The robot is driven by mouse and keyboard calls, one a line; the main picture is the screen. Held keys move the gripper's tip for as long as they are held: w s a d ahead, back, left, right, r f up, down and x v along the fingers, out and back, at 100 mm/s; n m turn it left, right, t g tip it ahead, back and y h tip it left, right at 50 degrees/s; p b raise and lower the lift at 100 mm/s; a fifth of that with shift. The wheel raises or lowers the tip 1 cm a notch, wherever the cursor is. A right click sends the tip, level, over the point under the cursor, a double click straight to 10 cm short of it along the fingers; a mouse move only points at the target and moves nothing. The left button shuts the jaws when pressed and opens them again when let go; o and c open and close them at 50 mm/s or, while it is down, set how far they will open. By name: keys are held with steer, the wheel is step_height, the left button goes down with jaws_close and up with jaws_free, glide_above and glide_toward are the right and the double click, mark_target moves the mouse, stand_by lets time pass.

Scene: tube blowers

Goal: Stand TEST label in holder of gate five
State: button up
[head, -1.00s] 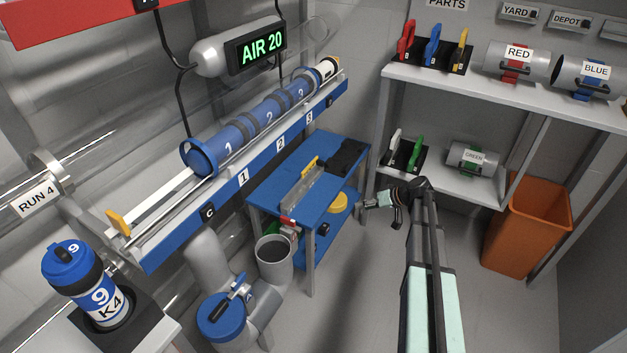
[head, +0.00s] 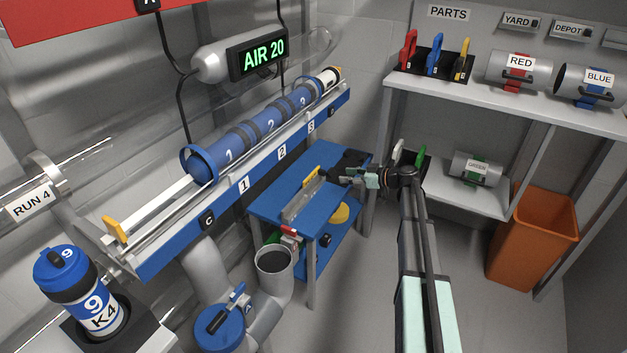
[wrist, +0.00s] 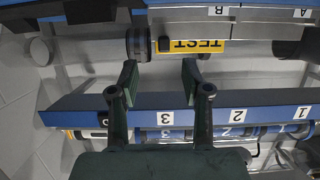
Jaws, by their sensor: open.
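The yellow TEST label (wrist: 197,46) shows upside down in the wrist view, just beyond and between my fingertips and slightly right. In the head view a yellow piece (head: 312,172), probably the same label, stands at the grey strip (head: 303,198) on the blue table (head: 276,203). My gripper (head: 345,175) is at the right side of that table, pointing left. In the wrist view my gripper (wrist: 160,68) has its two fingers apart with nothing between them. Plates 1, 2 and 3 show on the blue rail (head: 240,187); I cannot make out a plate marked five.
A blue numbered tube (head: 250,128) lies along the rail. A dark block (head: 350,158) sits at the table's back right, close to my gripper. Shelves (head: 500,100) with parts stand at right, above an orange bin (head: 535,235). The floor between is clear.

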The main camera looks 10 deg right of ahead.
mark_target(325, 174)
steer(key=x, duration=0.4)
steer(key=shift+f, duration=0.1)
steer(key=shift+s+a+b+x, duration=0.1)
steer(key=shift+b+x, duration=0.35)
steer(key=shift+x, duration=0.95)
steer(key=shift+s+a+b+x, duration=0.15)
steer(key=shift+b+x, duration=0.25)
steer(key=shift+x, duration=1)
jaws_close()
